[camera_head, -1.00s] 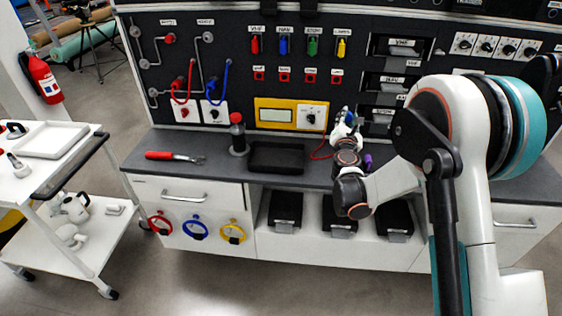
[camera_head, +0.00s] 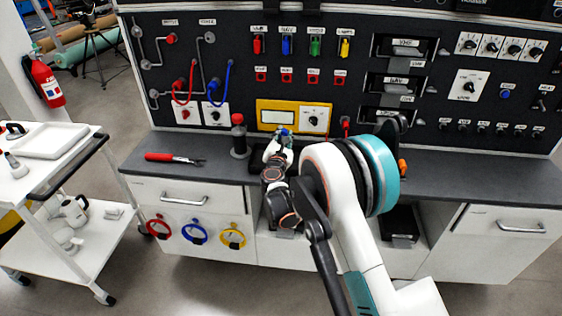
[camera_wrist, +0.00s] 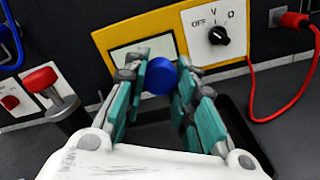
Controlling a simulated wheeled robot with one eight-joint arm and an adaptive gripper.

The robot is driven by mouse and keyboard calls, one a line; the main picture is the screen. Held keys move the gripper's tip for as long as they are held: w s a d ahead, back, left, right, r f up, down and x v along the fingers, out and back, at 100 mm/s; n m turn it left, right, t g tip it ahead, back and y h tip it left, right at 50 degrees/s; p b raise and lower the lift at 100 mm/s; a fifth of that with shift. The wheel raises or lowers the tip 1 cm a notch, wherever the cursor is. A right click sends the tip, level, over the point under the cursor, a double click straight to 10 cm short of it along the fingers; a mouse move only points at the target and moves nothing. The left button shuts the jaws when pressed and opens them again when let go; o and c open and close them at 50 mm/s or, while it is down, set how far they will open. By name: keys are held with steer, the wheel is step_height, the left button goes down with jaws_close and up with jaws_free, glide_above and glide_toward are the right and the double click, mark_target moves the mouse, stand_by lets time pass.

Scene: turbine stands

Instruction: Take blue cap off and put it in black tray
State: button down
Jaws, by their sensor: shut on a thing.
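The blue cap (camera_wrist: 160,77) is a round blue piece between the fingertips of my gripper (camera_wrist: 161,84) in the wrist view. My gripper is shut on it and holds it in front of the yellow meter panel. The black tray (camera_wrist: 244,136) lies below and behind the fingers on the bench, partly hidden by them. In the head view my gripper (camera_head: 281,140) is over the black tray (camera_head: 256,162), and my arm covers most of that tray.
A red cable (camera_wrist: 284,106) hangs from the panel at the right. The back panel with the yellow meter (camera_head: 292,115) rises close behind.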

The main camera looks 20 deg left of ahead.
steer(key=shift+f+b, duration=0.65)
steer(key=shift+f, duration=1.3)
steer(key=c, duration=1.2)
jaws_free()
steer(key=v, duration=1.2)
